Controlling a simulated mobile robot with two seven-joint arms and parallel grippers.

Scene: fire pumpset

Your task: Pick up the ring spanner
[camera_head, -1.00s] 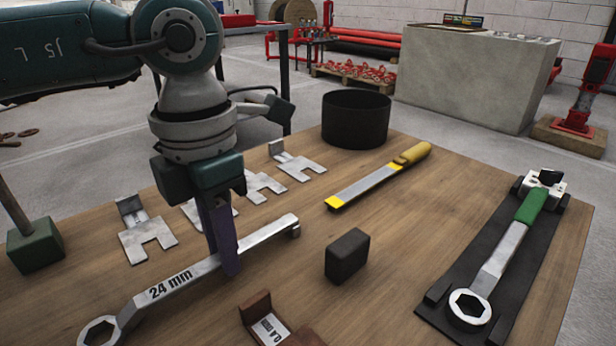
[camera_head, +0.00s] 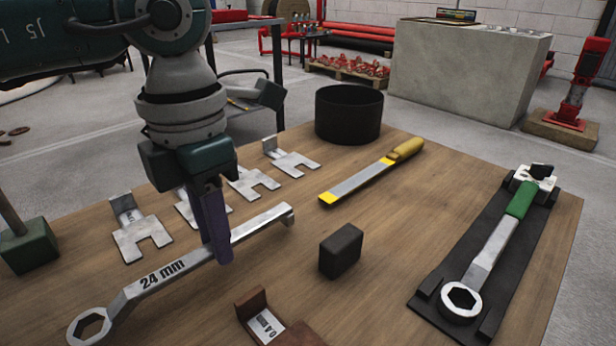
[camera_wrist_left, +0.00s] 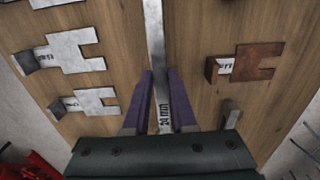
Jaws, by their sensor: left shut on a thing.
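The ring spanner (camera_head: 163,274) is a long silver bar marked 24 mm, with a ring at its near left end and a raised far end. My left gripper (camera_head: 220,250) points down over the table and is shut on the middle of its shank, right of the marking. In the left wrist view the purple fingers (camera_wrist_left: 160,78) stand on either side of the spanner (camera_wrist_left: 155,35), whose marking shows between them. Whether the spanner is clear of the table is hard to tell. My right gripper is not in view.
Several forked metal plates (camera_head: 139,238) lie behind the spanner. A black block (camera_head: 341,250) and a brown bracket (camera_head: 270,327) lie in front and right. A yellow-handled file (camera_head: 370,175), a black round container (camera_head: 349,114) and a green-handled wrench (camera_head: 492,247) on a dark mat lie further right.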

